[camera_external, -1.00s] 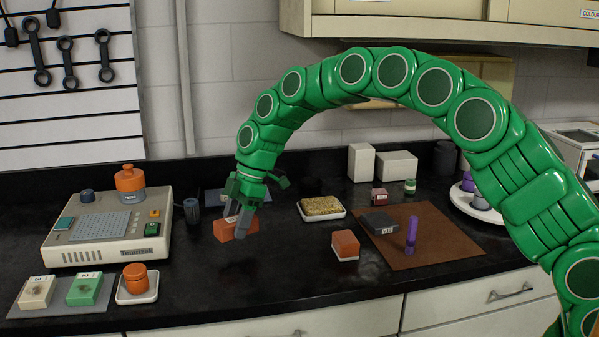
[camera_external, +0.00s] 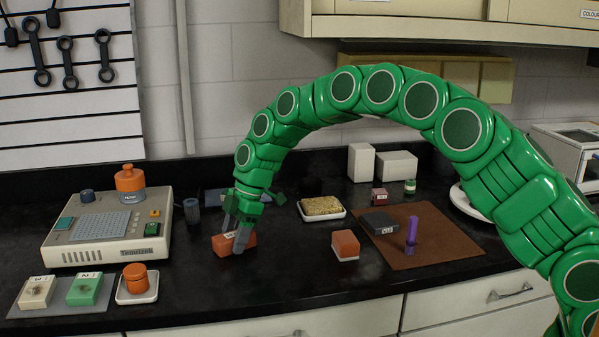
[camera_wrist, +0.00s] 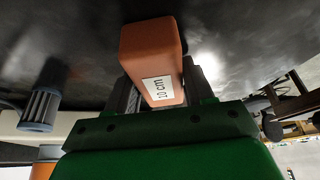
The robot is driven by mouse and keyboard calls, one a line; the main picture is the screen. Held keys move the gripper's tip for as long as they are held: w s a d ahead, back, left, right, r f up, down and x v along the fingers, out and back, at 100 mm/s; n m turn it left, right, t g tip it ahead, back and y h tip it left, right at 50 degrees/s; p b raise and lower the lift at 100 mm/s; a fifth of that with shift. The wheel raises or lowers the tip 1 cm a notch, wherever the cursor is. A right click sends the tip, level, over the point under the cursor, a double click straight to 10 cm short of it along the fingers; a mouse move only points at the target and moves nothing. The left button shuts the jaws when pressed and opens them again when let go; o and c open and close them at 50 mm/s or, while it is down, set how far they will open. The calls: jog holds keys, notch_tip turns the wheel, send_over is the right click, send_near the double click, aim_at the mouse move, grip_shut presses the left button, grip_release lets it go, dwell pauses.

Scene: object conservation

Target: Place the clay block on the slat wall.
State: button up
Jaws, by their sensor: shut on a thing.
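A reddish-orange clay block (camera_external: 220,246) is between the fingers of my gripper (camera_external: 234,243), low over the black counter. I cannot tell whether it touches the counter. In the wrist view the block (camera_wrist: 152,50) carries a white label reading "10 cm", and the gripper (camera_wrist: 155,88) is shut on it. A second, similar reddish block (camera_external: 345,245) with a pale label lies on the counter to the right, apart from the gripper. The slat wall (camera_external: 70,125), white with dark horizontal slots, stands at the upper left, with several dark wrenches hanging on it.
A beige device (camera_external: 105,235) with an orange-topped jar stands left of the gripper, beside a small dark ribbed cylinder (camera_external: 191,211). A tray with a sponge-like slab (camera_external: 321,206) and a brown mat (camera_external: 420,245) lie right.

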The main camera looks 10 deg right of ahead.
jog(key=o, duration=1.3)
jog(key=v, duration=1.1)
jog(key=shift+w+d, duration=0.1)
jog(key=shift+d+r, duration=0.2)
jog(key=shift+r, duration=0.35)
